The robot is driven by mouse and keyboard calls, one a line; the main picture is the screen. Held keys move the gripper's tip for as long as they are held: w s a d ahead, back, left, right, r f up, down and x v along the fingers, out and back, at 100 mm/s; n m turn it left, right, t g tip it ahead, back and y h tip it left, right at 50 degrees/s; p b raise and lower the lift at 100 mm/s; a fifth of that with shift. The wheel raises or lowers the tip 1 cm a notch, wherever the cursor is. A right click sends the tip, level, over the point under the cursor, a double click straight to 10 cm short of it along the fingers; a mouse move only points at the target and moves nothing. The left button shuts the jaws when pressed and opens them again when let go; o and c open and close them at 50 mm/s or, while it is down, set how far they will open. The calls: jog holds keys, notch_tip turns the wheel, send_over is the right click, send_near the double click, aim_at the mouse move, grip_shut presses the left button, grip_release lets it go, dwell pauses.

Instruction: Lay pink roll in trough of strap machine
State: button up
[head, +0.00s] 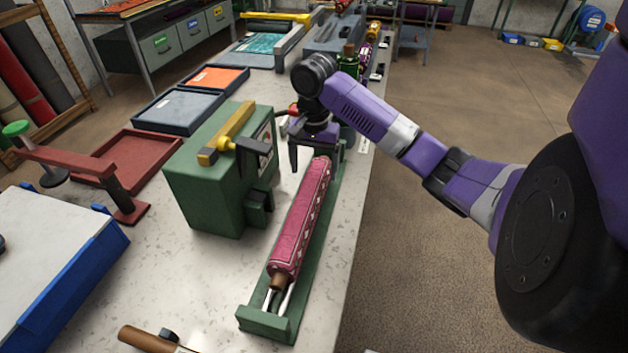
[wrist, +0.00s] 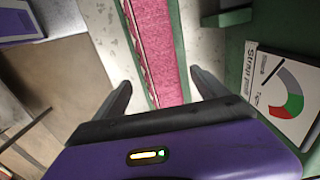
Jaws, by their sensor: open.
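The pink roll (head: 300,222) lies lengthwise in the green trough (head: 318,262) of the strap machine (head: 217,170), with its brown core end resting over pale rods at the near end. The roll also shows in the wrist view (wrist: 156,45), running between my fingers. My gripper (head: 313,150) is above the far end of the roll in the head view. In the wrist view my gripper (wrist: 160,90) is open, with its fingers apart on either side of the roll and no visible contact. The roll's far end is partly hidden by my gripper.
A label panel with a dial (wrist: 280,95) is on the machine's side. A blue-edged tray (head: 60,255), a red tray (head: 135,165) and a red clamp stand (head: 90,170) are to the left. A brown roll end (head: 150,341) lies at the near edge. Open floor is to the right.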

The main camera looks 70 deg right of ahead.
notch_tip(320, 180, up, 6)
jog(key=shift+f+p, duration=0.15)
jog(key=shift+p, duration=0.3)
